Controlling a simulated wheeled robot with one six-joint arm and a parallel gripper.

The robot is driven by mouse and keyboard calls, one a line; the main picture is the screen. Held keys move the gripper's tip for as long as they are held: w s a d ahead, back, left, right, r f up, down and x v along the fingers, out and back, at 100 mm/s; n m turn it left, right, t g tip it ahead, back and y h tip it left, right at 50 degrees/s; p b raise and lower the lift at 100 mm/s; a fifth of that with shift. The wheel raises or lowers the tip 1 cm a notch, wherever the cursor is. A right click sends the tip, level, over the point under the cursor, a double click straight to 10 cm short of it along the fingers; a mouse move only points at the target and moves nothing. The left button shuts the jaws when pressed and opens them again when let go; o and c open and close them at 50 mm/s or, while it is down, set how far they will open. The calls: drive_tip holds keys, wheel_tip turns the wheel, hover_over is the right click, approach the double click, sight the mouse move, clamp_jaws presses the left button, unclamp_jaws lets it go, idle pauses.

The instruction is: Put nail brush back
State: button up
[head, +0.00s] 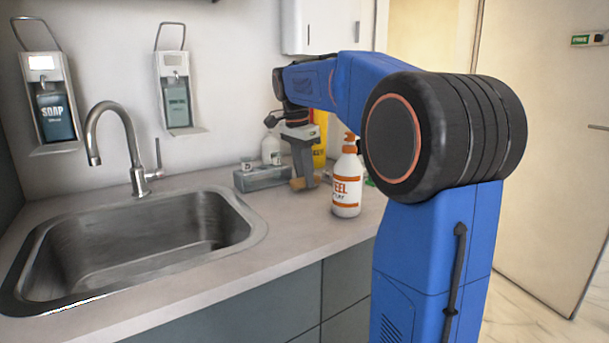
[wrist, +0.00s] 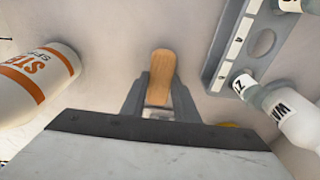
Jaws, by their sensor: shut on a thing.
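The nail brush (wrist: 161,74) has a light wooden back and sticks out from between my gripper's fingers in the wrist view. My gripper (wrist: 160,101) is shut on it. In the head view my gripper (head: 304,182) points down over the counter behind the orange-labelled bottle. The brush (head: 296,184) shows there as a small wooden piece at the fingertips, low over the counter. I cannot tell whether it touches the counter. Its bristles are hidden. A grey rack (head: 262,180) stands just left of the brush; it also shows at the right of the wrist view (wrist: 229,45), with a round hole and labelled bottles.
A white pump bottle with an orange label (head: 346,182) stands close to the right of my gripper; it is at the left in the wrist view (wrist: 38,82). A steel sink (head: 130,245) with a tap (head: 137,165) lies left. A yellow container (head: 320,140) stands behind my gripper.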

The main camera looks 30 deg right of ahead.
sight(299, 180)
drive_tip(key=shift+f, duration=0.15)
drive_tip(key=o, duration=1)
wheel_tip(299, 180, up, 12)
drive_tip(key=a, duration=0.1)
drive_tip(key=shift+a, duration=0.4)
